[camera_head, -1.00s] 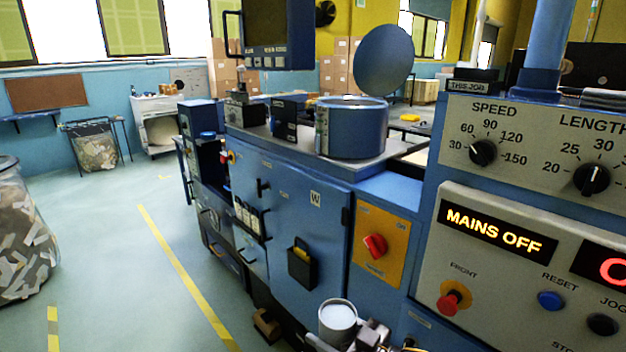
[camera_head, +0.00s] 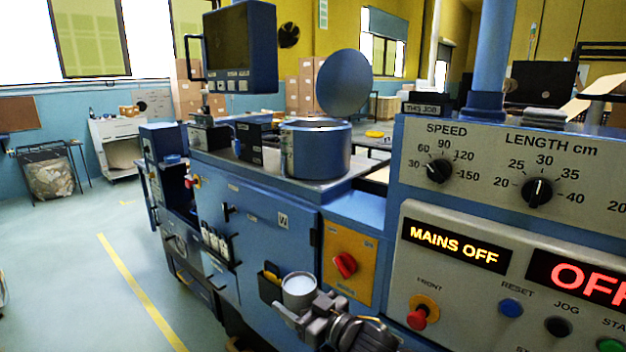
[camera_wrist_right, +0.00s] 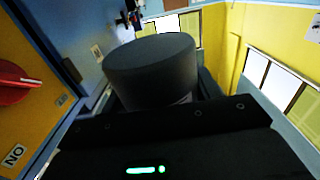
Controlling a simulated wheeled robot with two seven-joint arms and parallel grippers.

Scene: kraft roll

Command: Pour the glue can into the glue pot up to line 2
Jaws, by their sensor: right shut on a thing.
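The glue can (camera_head: 299,293) is a pale cylinder with white contents at its open top, low in the head view. My right gripper (camera_head: 304,309) is shut on it and holds it about upright in front of the blue cabinet. In the right wrist view the can (camera_wrist_right: 152,72) is a dark, shaded cylinder between the jaws. The glue pot (camera_head: 318,155) is a round blue vessel on the machine top, its round lid (camera_head: 345,82) raised. The can is below the pot and apart from it. The pot's inside and its level lines are hidden. My left gripper is out of view.
The control panel (camera_head: 470,245) with its "MAINS OFF" display stands close on the right. An orange plate with a red switch (camera_head: 345,265) is beside the can. A screen (camera_head: 240,45) hangs left of the lid. Floor at left is open.

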